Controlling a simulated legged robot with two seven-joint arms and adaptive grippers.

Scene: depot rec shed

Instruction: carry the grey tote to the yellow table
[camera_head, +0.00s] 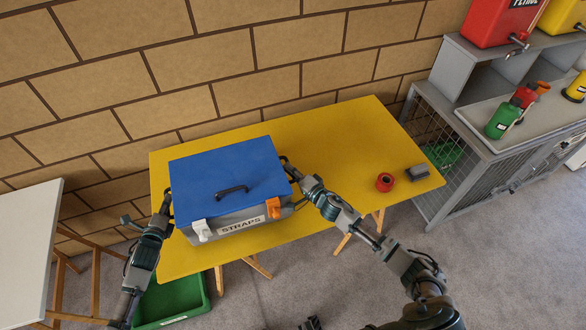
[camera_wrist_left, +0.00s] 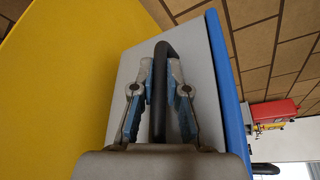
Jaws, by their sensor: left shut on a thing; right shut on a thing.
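The grey tote (camera_head: 240,225) has a blue lid (camera_head: 220,170) with a black handle and a front label reading STRAPS. It is upright over the left half of the yellow table (camera_head: 350,130); I cannot tell whether its base touches the top. My left gripper (camera_head: 167,205) is shut on the black handle at the tote's left side. In the left wrist view this handle (camera_wrist_left: 159,105) runs between the fingers, against the tote's grey wall (camera_wrist_left: 205,85). My right gripper (camera_head: 288,167) is at the tote's right side, shut on its handle, which is mostly hidden.
A red roll (camera_head: 385,182) and a small grey block (camera_head: 417,172) lie at the table's right end. A green crate (camera_head: 172,302) is on the floor below. A white table (camera_head: 28,240) stands left, a grey cage bench (camera_head: 480,160) with bottles right. A brick wall is behind.

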